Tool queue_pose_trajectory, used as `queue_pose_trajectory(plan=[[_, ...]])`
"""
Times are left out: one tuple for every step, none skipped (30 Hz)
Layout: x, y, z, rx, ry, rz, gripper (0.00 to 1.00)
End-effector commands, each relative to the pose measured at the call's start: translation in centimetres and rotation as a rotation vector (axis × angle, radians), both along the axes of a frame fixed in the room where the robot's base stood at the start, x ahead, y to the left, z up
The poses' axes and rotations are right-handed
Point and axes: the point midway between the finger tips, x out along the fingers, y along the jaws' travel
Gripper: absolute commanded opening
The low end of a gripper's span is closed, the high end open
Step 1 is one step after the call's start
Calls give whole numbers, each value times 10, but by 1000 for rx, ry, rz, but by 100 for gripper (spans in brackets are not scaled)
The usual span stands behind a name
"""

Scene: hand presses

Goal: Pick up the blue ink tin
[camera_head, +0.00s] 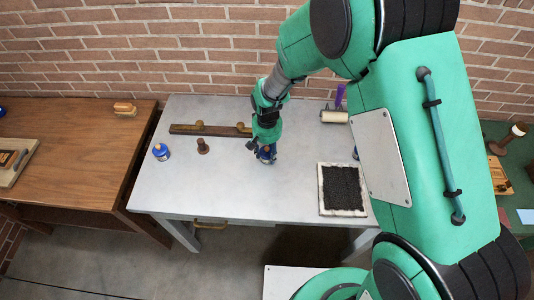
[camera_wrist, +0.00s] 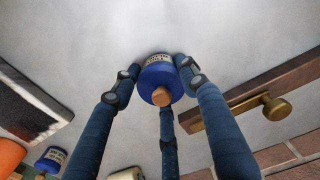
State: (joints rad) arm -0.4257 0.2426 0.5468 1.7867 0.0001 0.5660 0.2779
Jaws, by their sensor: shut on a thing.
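My gripper (camera_head: 266,149) is over the middle of the grey table, pointing down. In the wrist view its three dark blue fingers (camera_wrist: 162,92) are closed around a blue ink tin (camera_wrist: 158,76) with a pale label and a tan knob on top. The tin shows only partly under the gripper in the head view (camera_head: 268,158). I cannot tell whether it touches the table. A second blue tin (camera_head: 161,151) stands apart at the table's left. Another blue tin (camera_wrist: 50,160) is at the lower left of the wrist view.
A dark bar with brass knobs (camera_head: 205,129) lies behind the gripper, with a brown knobbed tool (camera_head: 203,146) nearby. A black slab in a pale frame (camera_head: 342,190) lies at the right. A cream roller (camera_head: 334,117) is at the back. The table's front middle is clear.

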Motion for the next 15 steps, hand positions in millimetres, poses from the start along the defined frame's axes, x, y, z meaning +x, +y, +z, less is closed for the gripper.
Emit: queue_pose_trajectory(plan=[[0, 0, 2, 0, -1, 0, 8], [0, 0, 3, 0, -1, 0, 8], [0, 0, 5, 0, -1, 0, 8], [0, 0, 7, 0, -1, 0, 8], [1, 0, 9, 0, -2, 0, 8], [1, 0, 12, 1, -2, 0, 8], [1, 0, 15, 1, -2, 0, 8], [1, 0, 18, 1, -2, 0, 8], [1, 0, 23, 1, -3, 0, 8], [1, 1, 27, 1, -3, 0, 8], [1, 0, 32, 1, -3, 0, 8], [1, 0, 38, 1, -3, 0, 8], [-3, -1, 39, 0, -1, 0, 8], [-8, -3, 38, 0, 0, 0, 8], [-14, -6, 38, 0, 0, 0, 8]])
